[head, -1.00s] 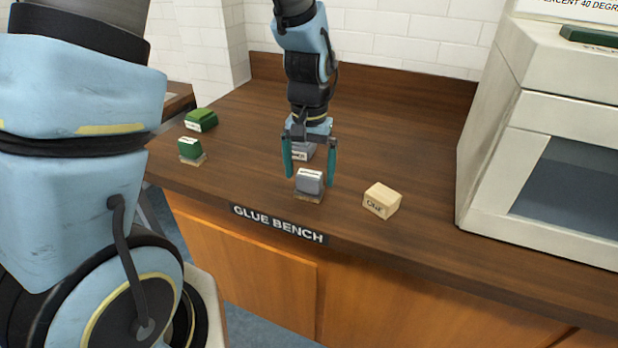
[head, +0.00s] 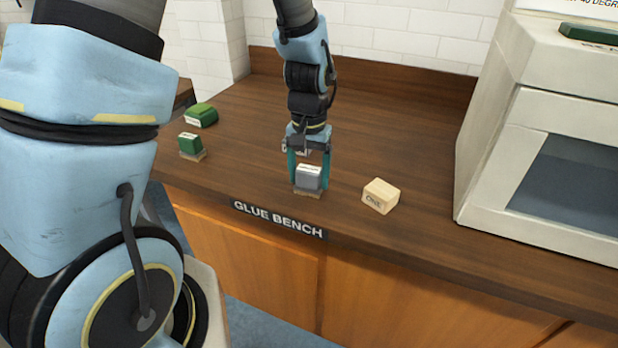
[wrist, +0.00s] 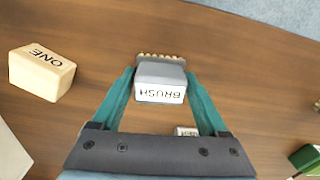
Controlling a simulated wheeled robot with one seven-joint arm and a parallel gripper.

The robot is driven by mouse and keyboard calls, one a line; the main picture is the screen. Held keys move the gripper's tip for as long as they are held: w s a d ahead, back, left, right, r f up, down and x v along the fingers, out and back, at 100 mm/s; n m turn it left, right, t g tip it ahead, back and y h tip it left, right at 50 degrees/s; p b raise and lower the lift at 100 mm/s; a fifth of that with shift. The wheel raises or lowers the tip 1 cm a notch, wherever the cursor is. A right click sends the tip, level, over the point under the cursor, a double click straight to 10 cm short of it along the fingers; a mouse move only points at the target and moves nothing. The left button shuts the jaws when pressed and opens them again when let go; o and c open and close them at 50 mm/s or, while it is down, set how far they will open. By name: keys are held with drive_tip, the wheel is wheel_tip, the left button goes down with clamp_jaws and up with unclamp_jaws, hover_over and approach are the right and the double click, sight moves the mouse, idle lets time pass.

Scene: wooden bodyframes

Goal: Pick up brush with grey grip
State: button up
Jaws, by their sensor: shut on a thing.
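The brush with the grey grip (head: 308,177) stands on the glue bench near its front edge, bristles down. In the wrist view the brush (wrist: 160,82) shows its white label reading "BRUSH" and a row of pale bristles. My gripper (head: 308,178) is shut on its grey grip, one teal finger on each side. The wrist view also shows my gripper (wrist: 160,85) with its fingertips against the grip's sides. The brush appears to still rest on the bench. A second labelled item (wrist: 186,131) lies behind it, mostly hidden by my gripper in the head view.
A wooden block labelled "ONE" (head: 380,196) sits right of the brush. Two green-gripped items, one upright (head: 190,144) and one farther back (head: 201,115), stand at the left. A white cabinet with a dark window (head: 545,140) fills the right. The bench's back middle is clear.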

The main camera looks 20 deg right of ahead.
sight(309, 168)
drive_tip(key=c, duration=0.3)
wheel_tip(309, 168, up, 10)
drive_tip(key=shift+r+b, duration=0.1)
drive_tip(key=shift+b, duration=1.05)
drive_tip(key=o, duration=0.7)
drive_tip(key=c, duration=0.5)
